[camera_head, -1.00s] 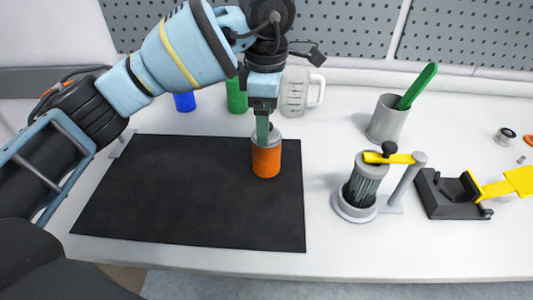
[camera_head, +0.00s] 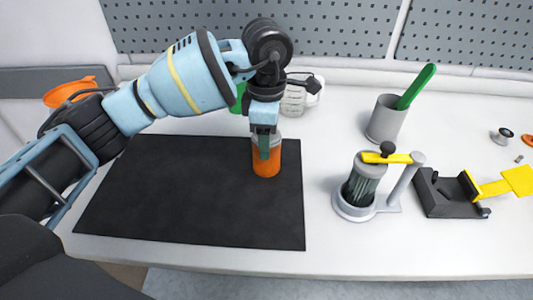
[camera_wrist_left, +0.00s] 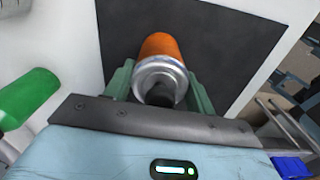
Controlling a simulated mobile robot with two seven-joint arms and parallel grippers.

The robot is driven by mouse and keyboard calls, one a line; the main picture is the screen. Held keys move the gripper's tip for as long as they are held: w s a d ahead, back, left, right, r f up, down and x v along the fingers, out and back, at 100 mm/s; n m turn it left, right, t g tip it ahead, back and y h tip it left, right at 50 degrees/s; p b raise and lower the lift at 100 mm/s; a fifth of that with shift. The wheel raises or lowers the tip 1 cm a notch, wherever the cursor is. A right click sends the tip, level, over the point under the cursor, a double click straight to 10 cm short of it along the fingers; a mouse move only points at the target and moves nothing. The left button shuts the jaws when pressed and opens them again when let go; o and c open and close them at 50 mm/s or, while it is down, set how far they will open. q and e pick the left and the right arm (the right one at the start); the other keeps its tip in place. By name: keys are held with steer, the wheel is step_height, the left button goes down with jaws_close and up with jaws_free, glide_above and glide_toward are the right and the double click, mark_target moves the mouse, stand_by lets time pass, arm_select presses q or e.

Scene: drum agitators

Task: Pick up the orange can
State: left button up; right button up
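The orange can (camera_head: 271,168) stands upright near the right edge of the black mat (camera_head: 180,205). In the left wrist view its orange side (camera_wrist_left: 160,45) and silver top show between my fingers. My left gripper (camera_head: 264,155) points down from above, with its green fingers on either side of the can's upper part. In the left wrist view the gripper (camera_wrist_left: 161,82) is open, its fingers spread close beside the can; whether either touches is hard to tell. In the head view one finger hides part of the can. My right gripper is not in view.
A clear measuring jug (camera_head: 297,98) and a green object (camera_head: 240,100) stand behind the can. To the right are a grey cup (camera_head: 385,120) with a green handle, a grey stand (camera_head: 355,205) with a brush-like part and a black device (camera_head: 448,193). The mat's left side is clear.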

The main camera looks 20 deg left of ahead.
arm_select(q)
steer(key=c, duration=0.7)
steer(key=shift+r, duration=0.15)
steer(key=shift+r, duration=0.2)
step_height(320, 180, up, 3)
steer(key=s+d+r+b, duration=0.1)
steer(key=s+d, duration=0.7)
steer(key=s, duration=0.5)
steer(key=shift+s+r, duration=0.15)
steer(key=shift+s, duration=0.25)
steer(key=shift+d, duration=0.1)
